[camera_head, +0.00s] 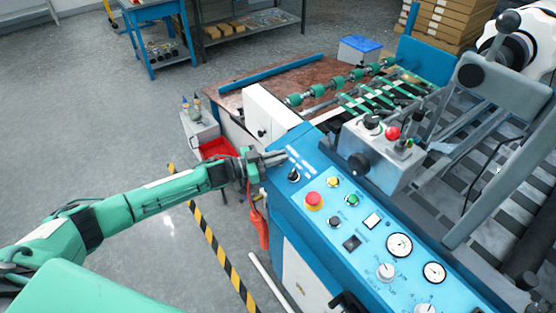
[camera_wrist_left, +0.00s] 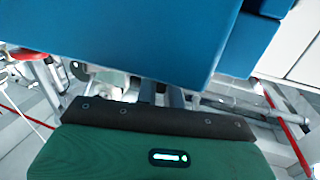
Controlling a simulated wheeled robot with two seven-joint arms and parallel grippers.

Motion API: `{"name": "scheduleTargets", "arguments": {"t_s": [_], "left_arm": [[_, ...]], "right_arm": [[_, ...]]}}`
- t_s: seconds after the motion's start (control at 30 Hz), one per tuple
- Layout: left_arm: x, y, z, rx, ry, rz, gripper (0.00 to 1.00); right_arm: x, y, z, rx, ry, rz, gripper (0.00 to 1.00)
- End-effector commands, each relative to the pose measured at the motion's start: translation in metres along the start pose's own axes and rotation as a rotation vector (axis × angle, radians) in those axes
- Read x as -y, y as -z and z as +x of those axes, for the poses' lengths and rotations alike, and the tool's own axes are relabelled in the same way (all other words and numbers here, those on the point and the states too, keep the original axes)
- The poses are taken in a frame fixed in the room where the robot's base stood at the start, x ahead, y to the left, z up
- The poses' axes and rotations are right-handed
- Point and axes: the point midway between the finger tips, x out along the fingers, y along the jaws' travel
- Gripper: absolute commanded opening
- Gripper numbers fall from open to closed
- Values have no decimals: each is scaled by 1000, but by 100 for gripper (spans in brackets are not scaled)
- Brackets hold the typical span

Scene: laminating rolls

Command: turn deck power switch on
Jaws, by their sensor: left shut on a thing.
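The blue control panel (camera_head: 330,222) carries a black rotary switch (camera_head: 293,175) near its far left corner, beside small white labels. I cannot read which control is the deck power switch. My left gripper (camera_head: 276,157) reaches the panel's left edge, its fingers pointing right, just above and left of the rotary switch in the picture. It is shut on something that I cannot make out. In the left wrist view, a blue surface (camera_wrist_left: 130,35) covers the upper middle and the fingertips are hidden at its edge. My right gripper is not in view.
A red emergency button (camera_head: 314,200), a green button (camera_head: 352,200) and gauges (camera_head: 399,244) sit further along the panel. A grey control box (camera_head: 380,158) stands behind it. A red bin (camera_head: 216,148) is left of the machine. Grey floor (camera_head: 110,120) on the left is open.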

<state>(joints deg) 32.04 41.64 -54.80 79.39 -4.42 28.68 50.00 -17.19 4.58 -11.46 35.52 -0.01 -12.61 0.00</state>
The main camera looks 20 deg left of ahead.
Motion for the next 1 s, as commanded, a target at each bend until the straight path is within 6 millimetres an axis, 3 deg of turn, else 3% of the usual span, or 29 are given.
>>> {"name": "scheduleTargets", "arguments": {"t_s": [0.4, 1.0], "left_arm": [[0, -5, -1, 7, -218, 43, 0], [-2, -4, -1, 6, -263, 50, 0]], "right_arm": [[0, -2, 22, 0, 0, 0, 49], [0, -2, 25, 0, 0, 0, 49]]}}
